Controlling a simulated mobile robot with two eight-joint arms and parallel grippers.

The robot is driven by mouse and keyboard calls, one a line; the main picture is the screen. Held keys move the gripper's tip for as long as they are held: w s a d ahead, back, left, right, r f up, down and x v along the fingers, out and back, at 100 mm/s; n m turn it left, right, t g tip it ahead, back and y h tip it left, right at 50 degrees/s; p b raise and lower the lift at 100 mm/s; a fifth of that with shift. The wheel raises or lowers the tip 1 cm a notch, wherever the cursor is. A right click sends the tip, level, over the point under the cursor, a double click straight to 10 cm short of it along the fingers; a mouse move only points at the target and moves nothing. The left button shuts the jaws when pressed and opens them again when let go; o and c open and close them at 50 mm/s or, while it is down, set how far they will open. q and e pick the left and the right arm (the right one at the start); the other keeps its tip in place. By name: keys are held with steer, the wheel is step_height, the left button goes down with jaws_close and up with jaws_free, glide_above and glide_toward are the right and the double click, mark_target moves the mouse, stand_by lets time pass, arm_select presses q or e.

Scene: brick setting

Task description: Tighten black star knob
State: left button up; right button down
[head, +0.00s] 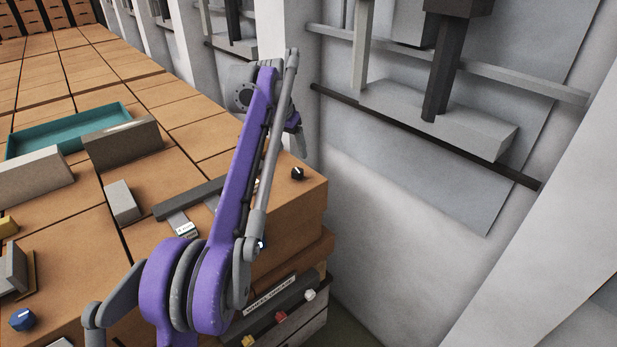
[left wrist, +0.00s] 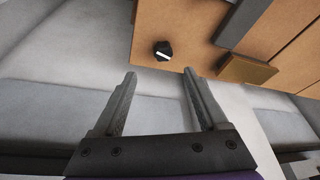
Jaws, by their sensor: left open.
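A small black knob (head: 297,174) with a white mark sits on the brown top near its right corner. In the left wrist view the knob (left wrist: 163,51) is just beyond the fingertips, roughly centred between them. My left gripper (left wrist: 160,74) is open and empty, its two grey fingers apart and not touching the knob. In the head view my purple left arm reaches up past the knob, and the fingers are mostly hidden behind it. My right gripper is not in view.
A dark bar (head: 190,196) and a grey block (head: 122,202) lie left of my arm. A teal tray (head: 70,130) is farther back. A blue knob (head: 22,319) is at front left. A red knob (head: 281,317) is on the front face. A pale wall stands at right.

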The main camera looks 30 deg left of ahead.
mark_target(297, 170)
arm_select(q)
steer(key=shift+n, duration=0.8)
steer(key=x, duration=0.7)
steer(key=b+x, duration=0.1)
steer(key=x, duration=0.2)
steer(key=shift+w+a+f, duration=0.15)
steer(key=shift+w+a, duration=0.05)
steer(key=shift+a, duration=0.05)
steer(key=shift+c, duration=0.3)
jaws_close()
